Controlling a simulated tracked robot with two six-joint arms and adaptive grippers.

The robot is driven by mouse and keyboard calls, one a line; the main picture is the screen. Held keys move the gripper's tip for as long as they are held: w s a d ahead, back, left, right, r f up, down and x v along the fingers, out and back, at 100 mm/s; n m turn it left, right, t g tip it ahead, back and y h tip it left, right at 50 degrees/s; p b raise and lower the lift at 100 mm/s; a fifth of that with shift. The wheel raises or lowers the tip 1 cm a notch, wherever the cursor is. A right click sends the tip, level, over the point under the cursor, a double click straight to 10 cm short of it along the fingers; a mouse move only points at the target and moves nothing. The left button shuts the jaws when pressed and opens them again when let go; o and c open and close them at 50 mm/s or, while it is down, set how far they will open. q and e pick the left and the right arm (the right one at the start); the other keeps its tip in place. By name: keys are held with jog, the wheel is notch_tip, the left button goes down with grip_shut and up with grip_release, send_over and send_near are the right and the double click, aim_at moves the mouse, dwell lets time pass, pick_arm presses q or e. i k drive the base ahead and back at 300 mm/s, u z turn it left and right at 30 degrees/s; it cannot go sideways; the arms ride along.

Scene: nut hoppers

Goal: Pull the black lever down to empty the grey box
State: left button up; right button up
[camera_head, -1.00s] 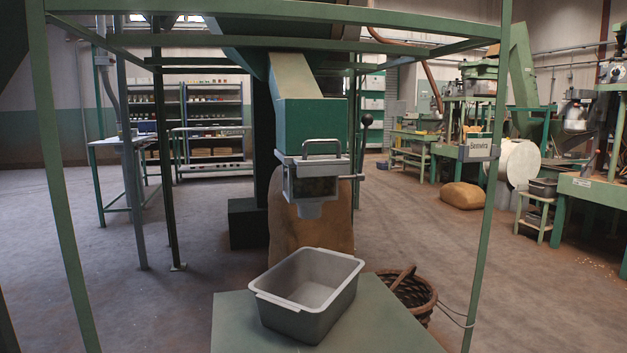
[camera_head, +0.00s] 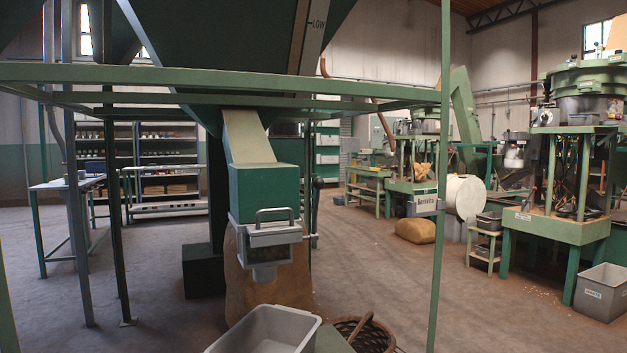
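The black lever (camera_head: 318,183) has a round black knob and stands upright at the right side of the hopper outlet. The grey box (camera_head: 268,251) is a metal box with a clear front and a bar handle on top, fixed under the green chute (camera_head: 264,191). Dark contents show faintly behind its window. An open grey bin (camera_head: 264,332) sits below it, cut off by the bottom edge; what I see of its inside is empty. Neither of my grippers is in view.
A green frame bar (camera_head: 200,77) crosses in front of the hopper, and a green post (camera_head: 439,200) stands to the right. A wicker basket (camera_head: 374,337) is beside the bin. A brown sack (camera_head: 244,290) stands behind the box. Open floor lies to the right.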

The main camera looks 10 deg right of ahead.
aim_at(319, 183)
jog(key=z, duration=1.1)
jog(key=i, duration=0.15)
jog(key=u, duration=2.75)
jog(key=k, duration=0.85)
jog(key=z, duration=1.15)
jog(key=i, duration=1)
jog(key=z, duration=0.1)
